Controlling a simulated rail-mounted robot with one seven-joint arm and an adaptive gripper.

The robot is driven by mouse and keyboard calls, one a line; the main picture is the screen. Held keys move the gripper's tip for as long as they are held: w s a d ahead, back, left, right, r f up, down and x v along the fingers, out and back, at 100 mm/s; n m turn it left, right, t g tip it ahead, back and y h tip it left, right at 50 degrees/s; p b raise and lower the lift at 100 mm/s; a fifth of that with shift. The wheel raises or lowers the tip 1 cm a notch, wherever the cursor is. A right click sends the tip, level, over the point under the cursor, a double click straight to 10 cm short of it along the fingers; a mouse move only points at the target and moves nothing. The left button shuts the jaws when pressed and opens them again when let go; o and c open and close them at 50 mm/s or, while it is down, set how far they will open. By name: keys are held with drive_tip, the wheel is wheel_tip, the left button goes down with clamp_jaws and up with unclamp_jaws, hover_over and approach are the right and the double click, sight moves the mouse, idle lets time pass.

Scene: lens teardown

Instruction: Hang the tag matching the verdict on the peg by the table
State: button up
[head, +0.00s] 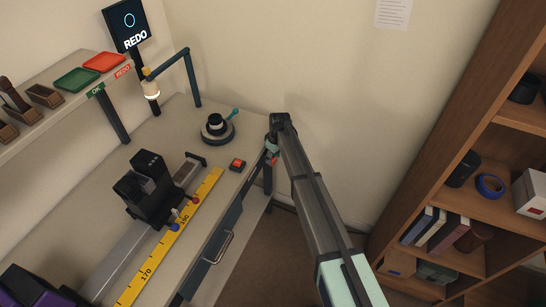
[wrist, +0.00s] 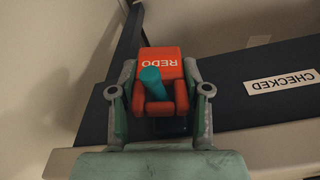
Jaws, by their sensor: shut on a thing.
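The verdict screen (head: 130,25) at the upper left of the head view reads REDO under a blue ring. A red tag marked REDO (wrist: 168,60) sits between the fingers of my gripper (wrist: 160,92), which is shut on it. In the head view my gripper (head: 271,148) is at the table's right edge, with a bit of the red tag (head: 275,160) showing below it. A teal peg (wrist: 152,82) stands at the tag's slotted end in the wrist view. I cannot tell whether the tag rests on the peg.
A dark panel (wrist: 225,118) with a CHECKED label (wrist: 281,81) lies beside the tag. A shelf holds a green OK tray (head: 76,79) and a red REDO tray (head: 104,62). A bookcase (head: 490,150) stands at the right.

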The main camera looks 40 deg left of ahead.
drive_tip(key=o, duration=1)
